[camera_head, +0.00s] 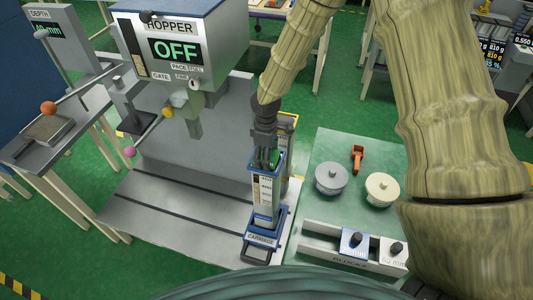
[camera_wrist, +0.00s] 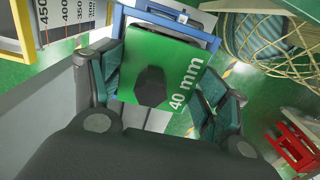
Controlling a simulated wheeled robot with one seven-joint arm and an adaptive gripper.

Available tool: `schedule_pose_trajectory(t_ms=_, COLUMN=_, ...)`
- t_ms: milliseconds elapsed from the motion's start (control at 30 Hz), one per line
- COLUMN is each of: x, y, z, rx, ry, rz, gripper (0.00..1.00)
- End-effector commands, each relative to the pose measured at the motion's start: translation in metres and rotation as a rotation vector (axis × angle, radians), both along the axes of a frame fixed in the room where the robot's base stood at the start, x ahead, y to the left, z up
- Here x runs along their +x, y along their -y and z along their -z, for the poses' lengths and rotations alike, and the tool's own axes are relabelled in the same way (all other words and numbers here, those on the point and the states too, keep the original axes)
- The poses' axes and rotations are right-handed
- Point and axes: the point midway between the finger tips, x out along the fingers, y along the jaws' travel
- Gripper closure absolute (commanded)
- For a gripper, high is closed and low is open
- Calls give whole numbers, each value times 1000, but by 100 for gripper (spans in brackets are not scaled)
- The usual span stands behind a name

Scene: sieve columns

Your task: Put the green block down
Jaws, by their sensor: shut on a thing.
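The green block (camera_wrist: 160,62), marked "40 mm" with a dark knob on top, sits between the fingers of my gripper (camera_wrist: 162,95) in the wrist view. In the head view my gripper (camera_head: 268,148) points down at the top of a blue-framed column (camera_head: 266,190) standing on the carriage (camera_head: 261,240). Only a sliver of the green block (camera_head: 273,157) shows there, at the column's mouth. The blue rim (camera_wrist: 165,18) lies just beyond the block in the wrist view. I cannot tell how far the block is inside the column.
A yellow-framed column (camera_head: 290,125) with a scale stands close behind. The hopper (camera_head: 180,45), reading OFF, is to the left. On the right table, a block rack (camera_head: 318,243) holds a blue block (camera_head: 354,243) and a white block (camera_head: 393,252). Two round lidded pots and an orange-red tool lie behind it.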

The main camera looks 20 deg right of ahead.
Motion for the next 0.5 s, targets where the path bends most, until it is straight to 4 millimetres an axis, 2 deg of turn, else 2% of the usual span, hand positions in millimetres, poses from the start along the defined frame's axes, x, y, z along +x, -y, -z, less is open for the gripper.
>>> schedule_pose_trajectory(t_ms=500, x=-1, y=0, z=12, rx=1, ry=-1, rz=0, gripper=62)
